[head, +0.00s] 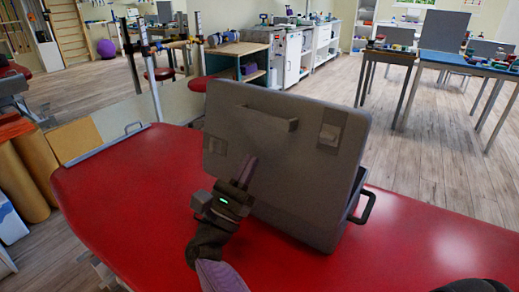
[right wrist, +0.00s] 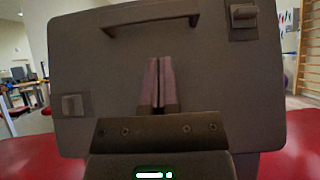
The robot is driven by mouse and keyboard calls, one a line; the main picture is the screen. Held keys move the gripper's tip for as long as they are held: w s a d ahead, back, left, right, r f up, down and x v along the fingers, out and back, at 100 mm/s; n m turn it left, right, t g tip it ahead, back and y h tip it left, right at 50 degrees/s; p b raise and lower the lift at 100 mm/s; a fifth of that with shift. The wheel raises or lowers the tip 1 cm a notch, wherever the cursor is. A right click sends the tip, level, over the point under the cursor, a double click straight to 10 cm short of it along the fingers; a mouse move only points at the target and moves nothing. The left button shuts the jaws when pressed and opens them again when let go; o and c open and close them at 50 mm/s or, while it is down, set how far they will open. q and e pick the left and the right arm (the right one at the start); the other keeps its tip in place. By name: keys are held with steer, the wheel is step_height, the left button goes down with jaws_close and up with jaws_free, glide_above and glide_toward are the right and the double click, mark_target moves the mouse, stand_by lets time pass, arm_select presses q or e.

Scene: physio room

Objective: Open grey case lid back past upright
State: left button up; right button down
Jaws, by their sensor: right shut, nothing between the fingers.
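The grey case lid (head: 285,165) stands raised and tilted on the red padded table, its broad face towards me. That face carries a bar handle (head: 265,120) and two square latches, one at the right (head: 329,137). The face fills much of the right wrist view (right wrist: 215,80). A dark loop handle (head: 366,207) shows low at the right side; the rest of the case is mostly hidden behind the lid. My right gripper (head: 251,163) is shut and empty, its fingers pointing at the lid's face below the bar handle; I cannot tell whether they touch. My left gripper is out of view.
The red table (head: 120,200) is clear to the left of the case. A grey rail (head: 108,143) runs along its far left edge. Brown rolls (head: 28,170) stand at the left. Other tables with small items (head: 468,60) stand farther back.

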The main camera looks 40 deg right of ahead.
mark_target(276, 112)
steer(key=x, duration=0.6)
steer(key=shift+d+r+p, duration=0.15)
steer(key=shift+d+p, duration=0.05)
steer(key=shift+p, duration=0.1)
steer(key=shift+w+d+r, duration=0.15)
steer(key=shift+d+r, duration=0.2)
steer(key=shift+d, duration=0.1)
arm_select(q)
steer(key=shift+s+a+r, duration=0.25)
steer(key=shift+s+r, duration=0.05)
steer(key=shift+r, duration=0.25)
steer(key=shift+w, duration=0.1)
